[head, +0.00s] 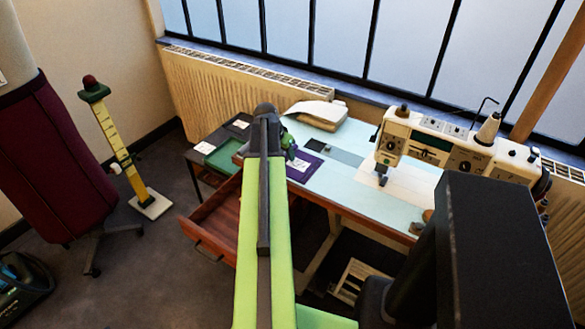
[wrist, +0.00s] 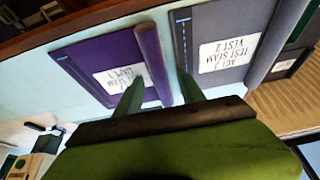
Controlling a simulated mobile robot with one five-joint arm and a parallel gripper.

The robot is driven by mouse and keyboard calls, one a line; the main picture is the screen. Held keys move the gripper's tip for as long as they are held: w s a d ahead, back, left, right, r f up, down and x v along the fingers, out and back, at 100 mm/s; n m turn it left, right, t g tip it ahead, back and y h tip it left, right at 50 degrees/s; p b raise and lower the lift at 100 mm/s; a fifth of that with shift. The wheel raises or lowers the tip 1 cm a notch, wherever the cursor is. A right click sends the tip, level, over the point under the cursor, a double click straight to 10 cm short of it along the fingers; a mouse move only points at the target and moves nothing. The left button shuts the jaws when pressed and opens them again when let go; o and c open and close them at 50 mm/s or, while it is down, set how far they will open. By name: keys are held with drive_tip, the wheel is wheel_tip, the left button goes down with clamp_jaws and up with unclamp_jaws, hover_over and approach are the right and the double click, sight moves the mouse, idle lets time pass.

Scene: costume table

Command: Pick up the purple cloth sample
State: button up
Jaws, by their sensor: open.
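The purple cloth sample (wrist: 85,60) lies on the pale blue table top, with a white label and a raised, rolled edge (wrist: 152,60) on its right in the wrist view. In the head view the sample (head: 313,164) is partly hidden behind my arm. My gripper (wrist: 160,80) is open. In the wrist view its green fingertips appear on either side of the rolled edge, the left one overlapping the label. I cannot tell how far above the cloth they are. In the head view my gripper (head: 289,147) is mostly hidden by my arm.
A grey sample (wrist: 220,30) labelled "VEST 2" lies close beside the purple one. A sewing machine (head: 455,150) stands to the right on the table (head: 330,185). An open wooden drawer (head: 215,225) juts out at front left. A white object (head: 317,113) sits at the back.

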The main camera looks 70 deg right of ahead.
drive_tip(key=shift+r, duration=0.1)
clamp_jaws()
idle(0.4)
drive_tip(key=shift+r+p, duration=0.6)
drive_tip(key=shift+p, duration=0.2)
wheel_tip(320, 180, up, 4)
drive_tip(key=p, duration=0.4)
drive_tip(key=s+a+r+p, duration=0.5)
drive_tip(key=s+a, duration=0.2)
drive_tip(key=s, duration=0.2)
drive_tip(key=shift+s+r+p, duration=0.15)
drive_tip(key=shift+r+p, duration=0.2)
drive_tip(key=shift+p, duration=0.05)
